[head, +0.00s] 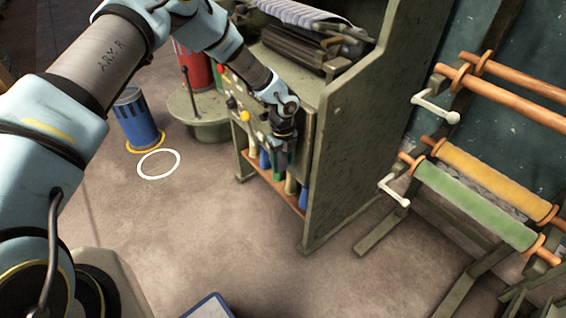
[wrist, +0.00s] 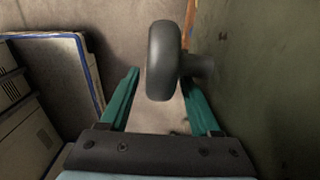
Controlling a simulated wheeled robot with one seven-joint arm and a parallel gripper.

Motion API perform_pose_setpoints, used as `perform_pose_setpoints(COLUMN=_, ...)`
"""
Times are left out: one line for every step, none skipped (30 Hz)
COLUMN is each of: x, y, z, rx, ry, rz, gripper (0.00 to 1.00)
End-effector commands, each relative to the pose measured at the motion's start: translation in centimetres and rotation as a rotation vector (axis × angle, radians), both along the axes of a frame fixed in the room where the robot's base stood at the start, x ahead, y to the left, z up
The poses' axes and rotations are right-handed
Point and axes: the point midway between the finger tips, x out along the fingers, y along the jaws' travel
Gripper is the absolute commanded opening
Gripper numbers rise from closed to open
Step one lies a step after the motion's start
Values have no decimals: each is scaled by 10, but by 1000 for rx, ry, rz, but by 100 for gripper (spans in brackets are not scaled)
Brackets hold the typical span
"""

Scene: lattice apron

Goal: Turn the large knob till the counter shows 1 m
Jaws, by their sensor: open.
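The large knob is a dark, thick wheel (wrist: 162,60) on a short shaft that runs right to a green-grey panel in the wrist view. My gripper (wrist: 160,78) has teal fingers and is open. One finger shows on each side of the knob, and the right one is partly hidden by it. I cannot tell whether either finger touches it. In the head view my gripper (head: 278,152) is at the front of the green machine (head: 350,120), and my arm hides the knob there. No counter reading can be made out.
A yellow knob (head: 244,115) and other controls sit on the machine's front. A blue can (head: 137,118) stands left on the floor, near a white ring (head: 158,164). Racks with green (head: 475,205) and yellow rolls stand at the right. Open floor lies in front of the machine.

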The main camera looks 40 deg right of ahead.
Motion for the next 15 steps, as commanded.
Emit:
perform_pose_setpoints(x=0, y=0, z=-3, rx=0, ry=0, rz=0, gripper=64)
perform_pose_setpoints(x=0, y=0, z=-5, rx=0, ry=-1, rz=-1, gripper=64)
perform_pose_setpoints(x=0, y=0, z=-6, rx=0, ry=-1, rz=-1, gripper=64)
perform_pose_setpoints(x=0, y=0, z=-7, rx=-1, ry=-1, rz=-1, gripper=64)
perform_pose_setpoints(x=0, y=0, z=-7, rx=-1, ry=-1, rz=-1, gripper=64)
perform_pose_setpoints(x=0, y=0, z=-8, rx=-1, ry=-1, rz=-1, gripper=64)
perform_pose_setpoints(x=0, y=0, z=-8, rx=-1, ry=-1, rz=-1, gripper=64)
perform_pose_setpoints(x=0, y=0, z=-8, rx=-1, ry=-1, rz=-1, gripper=64)
perform_pose_setpoints(x=0, y=0, z=-8, rx=-1, ry=-1, rz=-1, gripper=64)
perform_pose_setpoints(x=0, y=0, z=-8, rx=-1, ry=-1, rz=-1, gripper=64)
perform_pose_setpoints(x=0, y=0, z=-8, rx=-1, ry=-1, rz=-1, gripper=64)
perform_pose_setpoints(x=0, y=0, z=-8, rx=-1, ry=-1, rz=-1, gripper=63)
perform_pose_setpoints(x=0, y=0, z=-8, rx=-1, ry=-1, rz=0, gripper=59)
perform_pose_setpoints(x=0, y=0, z=-8, rx=-1, ry=-1, rz=0, gripper=56)
perform_pose_setpoints(x=0, y=0, z=-8, rx=-1, ry=0, rz=0, gripper=51)
